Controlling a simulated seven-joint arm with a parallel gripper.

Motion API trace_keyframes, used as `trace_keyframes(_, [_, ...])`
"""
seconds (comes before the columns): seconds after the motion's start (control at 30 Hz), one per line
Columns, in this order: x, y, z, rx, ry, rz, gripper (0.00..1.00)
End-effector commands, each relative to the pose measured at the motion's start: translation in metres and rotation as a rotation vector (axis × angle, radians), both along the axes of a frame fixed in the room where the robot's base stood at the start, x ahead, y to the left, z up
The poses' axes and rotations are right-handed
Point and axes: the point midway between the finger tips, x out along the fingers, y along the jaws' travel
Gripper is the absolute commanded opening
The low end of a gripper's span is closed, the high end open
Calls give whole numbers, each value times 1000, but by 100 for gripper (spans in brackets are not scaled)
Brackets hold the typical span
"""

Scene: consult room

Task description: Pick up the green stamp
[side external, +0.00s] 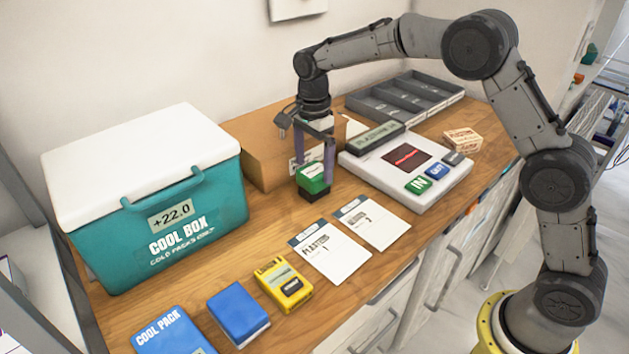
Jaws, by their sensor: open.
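The green stamp (311,178) is a small block with a green top, a pale label and a dark base. It stands upright on the wooden counter, in front of the cardboard box. My gripper (313,162) points down over it. Its two fingers are apart, one on each side of the stamp's upper part. I cannot tell whether either finger touches the stamp.
A teal cool box (150,240) stands at left, a cardboard box (262,150) behind the stamp. A white scanner device (395,190) is at right. Two printed cards (330,258), a yellow gadget (283,284) and blue packs (238,308) lie in front. A grey tray (425,88) is behind.

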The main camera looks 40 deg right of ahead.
Motion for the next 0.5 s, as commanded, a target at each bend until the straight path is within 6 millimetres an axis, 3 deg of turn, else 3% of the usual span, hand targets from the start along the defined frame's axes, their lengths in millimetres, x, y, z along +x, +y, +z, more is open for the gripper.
trace_keyframes(0.5, [-3, -1, -53, 0, 1, 0, 100])
